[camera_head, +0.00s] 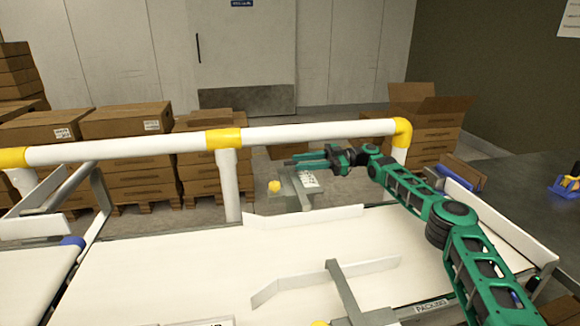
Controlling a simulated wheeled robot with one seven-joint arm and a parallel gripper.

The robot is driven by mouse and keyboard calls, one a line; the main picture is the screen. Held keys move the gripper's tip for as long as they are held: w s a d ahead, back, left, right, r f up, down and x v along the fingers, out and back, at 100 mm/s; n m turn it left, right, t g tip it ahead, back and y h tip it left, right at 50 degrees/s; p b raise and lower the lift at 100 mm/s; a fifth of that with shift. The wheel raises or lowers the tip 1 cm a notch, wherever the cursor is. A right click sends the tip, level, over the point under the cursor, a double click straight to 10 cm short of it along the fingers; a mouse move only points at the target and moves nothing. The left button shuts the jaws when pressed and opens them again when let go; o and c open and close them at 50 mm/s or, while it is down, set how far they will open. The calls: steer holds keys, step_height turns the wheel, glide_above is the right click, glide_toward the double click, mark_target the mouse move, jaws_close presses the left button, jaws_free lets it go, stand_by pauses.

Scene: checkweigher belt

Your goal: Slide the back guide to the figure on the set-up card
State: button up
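The back guide (305,217) is a white rail with an angled left end, along the far side of the white belt. Behind it is a grey bracket (291,200) with a yellow knob (274,186) and a small white scale plate (309,180), whose marks are too small to read. My green gripper (297,160) points left, just above and behind the bracket in the picture; contact cannot be told. Its finger gap is too small to judge, and I see nothing held. A white card (200,322) is cut off at the bottom edge; I cannot tell whether it is the set-up card.
The front guide (325,279) and its grey arm (347,291) stand over the near belt (190,262). A white rail with yellow joints (310,133) runs behind. Stacked cartons (127,122) stand beyond. The belt's left part is clear.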

mark_target(292, 163)
steer(key=shift+x, duration=2.3)
